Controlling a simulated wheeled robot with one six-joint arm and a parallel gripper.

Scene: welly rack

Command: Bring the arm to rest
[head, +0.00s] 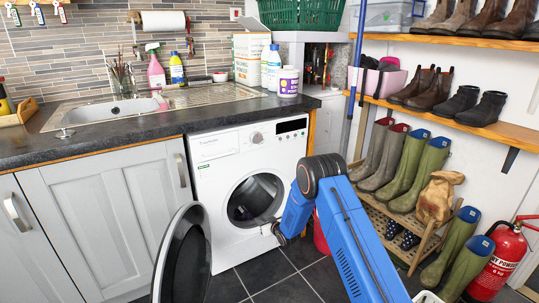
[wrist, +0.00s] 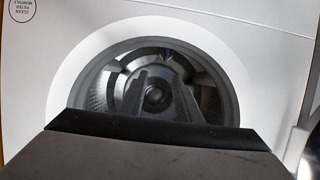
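My gripper (head: 273,227) is in front of the white washing machine (head: 222,153), at the lower right of its round opening in the head view. The machine's round door (head: 186,262) stands open toward the lower left. In the wrist view two dark fingers (wrist: 154,88) stand apart with a gap between them. Nothing shows between them. The drum (wrist: 203,97) lies beyond them and looks empty where it shows. My blue arm reaches in from the lower right of the head view and is bent at its dark joint.
A dark worktop (head: 130,124) with a sink (head: 110,111) runs above the machine. A slatted welly rack (head: 400,240) with boots stands at the right. A red fire extinguisher (head: 501,262) stands at the far right. Dark floor tiles (head: 270,270) show between door and arm.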

